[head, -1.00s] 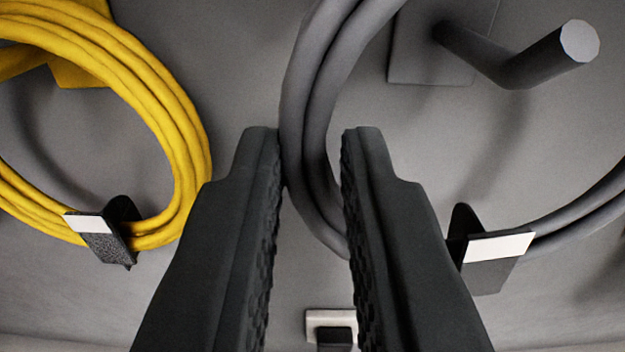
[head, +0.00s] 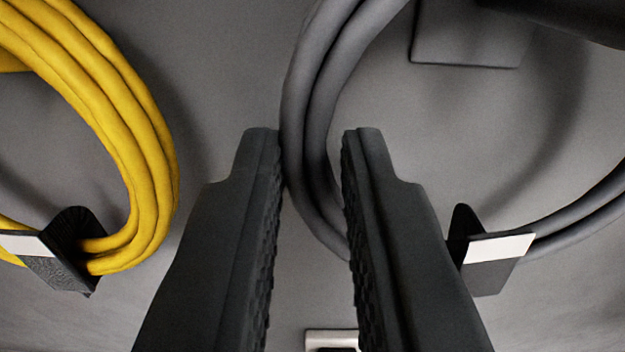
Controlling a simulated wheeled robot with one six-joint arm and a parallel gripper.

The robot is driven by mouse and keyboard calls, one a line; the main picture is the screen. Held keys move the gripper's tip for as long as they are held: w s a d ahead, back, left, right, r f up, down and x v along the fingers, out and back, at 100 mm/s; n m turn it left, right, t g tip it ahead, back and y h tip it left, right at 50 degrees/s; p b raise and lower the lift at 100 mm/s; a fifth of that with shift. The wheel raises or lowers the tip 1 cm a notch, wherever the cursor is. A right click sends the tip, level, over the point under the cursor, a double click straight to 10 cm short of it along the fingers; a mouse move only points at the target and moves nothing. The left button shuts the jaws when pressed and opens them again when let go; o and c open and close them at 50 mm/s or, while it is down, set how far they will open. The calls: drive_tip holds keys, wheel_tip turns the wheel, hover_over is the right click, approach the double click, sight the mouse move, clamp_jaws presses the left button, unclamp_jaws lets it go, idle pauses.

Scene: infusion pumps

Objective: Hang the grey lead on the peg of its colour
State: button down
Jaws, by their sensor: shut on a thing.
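My gripper (head: 312,150) is in the middle of the head view, its two dark fingers pointing up the picture. It is shut on the left side of the coiled grey lead (head: 300,85), which passes between the fingers. The coil's lower part runs right to a dark strap with a white label (head: 498,248). The top of the coil is cut off by the frame. The grey peg's square plate (head: 465,40) is on the wall at the top, seen through the loop. The dark peg arm (head: 570,12) reaches to the top right corner, its tip out of view.
A coiled yellow lead (head: 135,150) hangs at the left, with its own dark strap and white label (head: 25,243). A small pale socket-like thing (head: 330,338) shows at the bottom edge. The grey wall between the leads is bare.

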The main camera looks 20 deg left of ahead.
drive_tip(key=shift+f, duration=0.1)
drive_tip(key=c, duration=1.3)
unclamp_jaws()
drive_tip(key=v, duration=1.7)
drive_tip(key=shift+s, duration=0.15)
drive_tip(key=shift+d, duration=0.15)
drive_tip(key=s+d+f+m+h, duration=0.2)
drive_tip(key=s+d+f+h, duration=0.1)
drive_tip(key=s+d+f, duration=0.5)
drive_tip(key=s+d+f+m+h, duration=0.2)
drive_tip(key=s+d+f, duration=0.6)
drive_tip(key=s+d, duration=0.4)
drive_tip(key=s+h, duration=0.1)
drive_tip(key=s, duration=0.3)
drive_tip(key=shift+s+d, duration=0.3)
drive_tip(key=shift+s, duration=0.05)
